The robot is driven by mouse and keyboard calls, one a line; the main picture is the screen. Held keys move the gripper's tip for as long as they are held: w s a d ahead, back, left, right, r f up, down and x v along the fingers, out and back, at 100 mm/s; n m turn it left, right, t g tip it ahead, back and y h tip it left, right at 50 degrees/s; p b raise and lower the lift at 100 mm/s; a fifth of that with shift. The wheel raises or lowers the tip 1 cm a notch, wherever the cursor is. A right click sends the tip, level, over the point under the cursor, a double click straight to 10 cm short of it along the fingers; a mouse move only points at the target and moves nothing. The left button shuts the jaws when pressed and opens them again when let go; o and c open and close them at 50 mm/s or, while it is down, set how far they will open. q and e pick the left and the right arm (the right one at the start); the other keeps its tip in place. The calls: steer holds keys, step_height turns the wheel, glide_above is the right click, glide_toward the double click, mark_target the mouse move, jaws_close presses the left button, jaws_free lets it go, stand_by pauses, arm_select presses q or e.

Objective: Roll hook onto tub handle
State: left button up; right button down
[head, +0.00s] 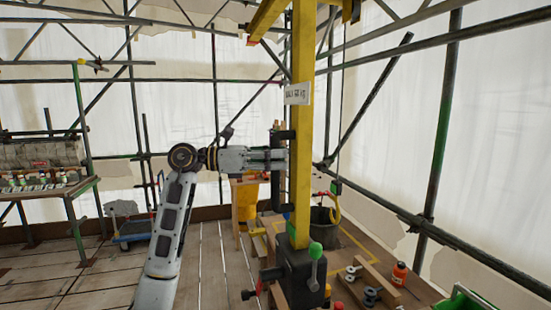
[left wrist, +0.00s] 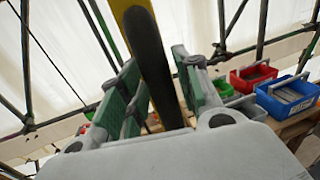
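A yellow and red hook (head: 336,213) hangs under a small green and dark block, on a thin line right of the yellow post (head: 301,130). I cannot tell whether hook and tub handle touch. My left gripper (head: 277,160) is at the upright black handle (head: 283,197) on the post's left side. My right gripper is not in view.
A bench (head: 62,191) stands at the far left. Red (left wrist: 252,76) and blue (left wrist: 290,97) bins show in the left wrist view.

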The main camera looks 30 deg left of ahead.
arm_select(q)
jaws_close()
steer(key=w+a+p, duration=0.1)
steer(key=w+a, duration=0.8)
steer(key=a, duration=0.2)
steer(key=shift+w, duration=0.2)
steer(key=shift+o, duration=0.6)
jaws_free()
steer(key=shift+a+r, duration=0.1)
steer(key=shift+o, duration=1.4)
steer(key=shift+w+a, duration=0.15)
steer(key=v, duration=1.2)
